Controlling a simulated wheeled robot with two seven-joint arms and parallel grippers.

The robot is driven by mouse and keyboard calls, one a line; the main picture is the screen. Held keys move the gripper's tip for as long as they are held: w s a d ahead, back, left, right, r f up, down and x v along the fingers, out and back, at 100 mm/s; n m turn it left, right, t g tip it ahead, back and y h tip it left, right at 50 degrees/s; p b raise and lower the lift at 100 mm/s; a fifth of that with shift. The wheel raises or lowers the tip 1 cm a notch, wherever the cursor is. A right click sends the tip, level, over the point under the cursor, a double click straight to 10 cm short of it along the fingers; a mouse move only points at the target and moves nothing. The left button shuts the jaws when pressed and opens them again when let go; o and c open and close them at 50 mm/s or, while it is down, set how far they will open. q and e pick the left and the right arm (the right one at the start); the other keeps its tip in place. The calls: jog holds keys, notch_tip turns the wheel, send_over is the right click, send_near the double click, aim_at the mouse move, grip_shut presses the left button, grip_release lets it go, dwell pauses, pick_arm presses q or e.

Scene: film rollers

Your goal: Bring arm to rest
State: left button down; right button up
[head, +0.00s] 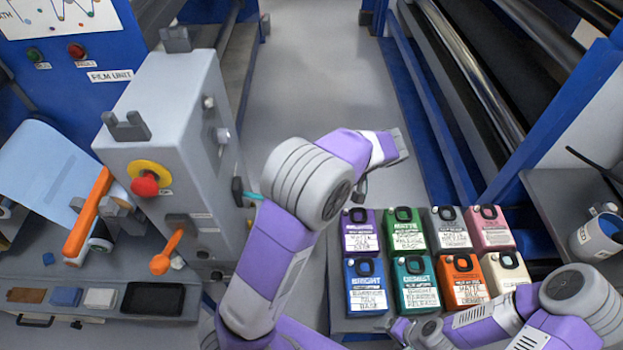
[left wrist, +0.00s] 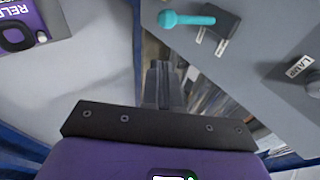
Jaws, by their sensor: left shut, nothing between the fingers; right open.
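My left arm (head: 265,265) rises from the bottom, bends at a big grey joint (head: 309,185) and reaches out over the floor aisle. Its gripper is mostly hidden in the head view. In the left wrist view my left gripper (left wrist: 162,85) is shut, its fingers together with nothing between them. My right arm (head: 575,305) is folded low at the bottom right. My right gripper (head: 412,333) is low at the bottom edge, in front of the jugs; it is open, but its fingertips are hard to make out.
Two rows of coloured jugs (head: 405,215) stand close to the right of my left arm. A grey machine box (head: 185,140) with a red button, an orange lever (head: 168,250) and a teal lever (head: 247,195) stands left. A roller frame (head: 470,80) stands right. The aisle floor (head: 310,60) is clear.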

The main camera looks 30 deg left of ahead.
pick_arm(q)
jog(key=shift+d+r, duration=0.25)
dwell(0.3)
jog(key=s+d+f+m+g+h, duration=0.1)
jog(key=s+d+f+m+h, duration=0.2)
jog(key=f, duration=0.7)
jog(key=s+d+f+h, duration=0.25)
jog(key=s+f, duration=0.25)
jog(key=f, duration=0.5)
jog(key=s+d+f+t+h, duration=0.1)
jog(key=s+d+f+h, duration=0.2)
jog(key=s, duration=0.3)
jog(key=s+d+f+n+t+h, duration=0.1)
jog(key=s+d+f+t+h, duration=0.1)
jog(key=s+f, duration=0.4)
jog(key=shift+s+d+f+h, duration=0.2)
jog(key=shift+s+d+h, duration=0.05)
jog(key=shift+d+h, duration=0.7)
